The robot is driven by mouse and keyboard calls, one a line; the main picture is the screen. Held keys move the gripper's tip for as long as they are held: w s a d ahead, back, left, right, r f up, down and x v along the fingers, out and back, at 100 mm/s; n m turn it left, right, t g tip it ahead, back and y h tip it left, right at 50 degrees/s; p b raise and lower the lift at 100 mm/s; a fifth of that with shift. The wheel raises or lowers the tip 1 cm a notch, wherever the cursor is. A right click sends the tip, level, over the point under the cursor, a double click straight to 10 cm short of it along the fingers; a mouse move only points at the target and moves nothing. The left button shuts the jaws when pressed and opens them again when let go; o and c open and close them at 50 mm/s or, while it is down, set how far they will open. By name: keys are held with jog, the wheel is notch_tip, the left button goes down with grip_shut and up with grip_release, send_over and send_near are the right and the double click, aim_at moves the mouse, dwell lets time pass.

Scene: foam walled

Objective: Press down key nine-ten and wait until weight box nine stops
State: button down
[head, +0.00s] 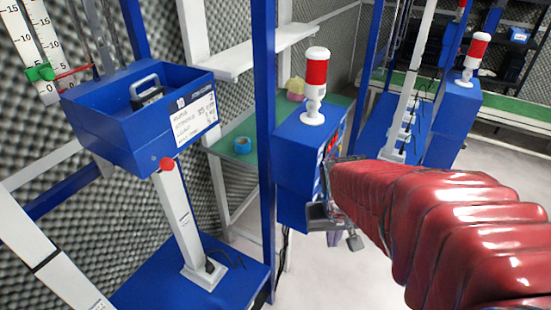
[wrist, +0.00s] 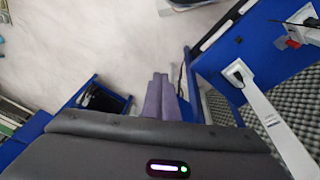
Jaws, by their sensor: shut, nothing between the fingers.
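A blue open-topped weight box (head: 125,145) with a black weight with a pale handle inside sits at the left in the head view, above a white column; its white label is too small to read, so I cannot tell whether it is box nine. A blue control box (head: 297,150) with a red and white beacon (head: 315,72) on top stands at centre. Its panel is seen edge-on, partly behind my arm; I cannot make out key nine-ten. My gripper (head: 334,239) hangs low in front of this box, its purple fingers shut and empty; they also show in the wrist view (wrist: 160,92).
A blue upright post (head: 264,120) stands between the weight box and the control box. A second beacon box (head: 453,120) stands at the back right. Pale open floor (wrist: 95,45) shows in the wrist view.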

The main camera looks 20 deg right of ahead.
jog(key=d+f+m+t+h, duration=0.1)
jog(key=d+f+m+t, duration=0.15)
jog(key=d+f, duration=0.95)
jog(key=d+f+m+t, duration=0.25)
jog(key=d+f, duration=0.65)
jog(key=f, duration=0.6)
jog(key=w+a+r+m+t+y, duration=0.1)
jog(key=w+a+r+m+t, duration=0.1)
jog(key=w+r+t, duration=0.6)
jog(key=shift+w+a+r+m+t, duration=0.2)
jog(key=shift+w+r+m+t, duration=0.1)
jog(key=shift+w+r+m, duration=0.45)
jog(key=shift+f, duration=0.1)
jog(key=w+a, duration=0.5)
jog(key=w, duration=0.2)
jog(key=shift+a, duration=0.2)
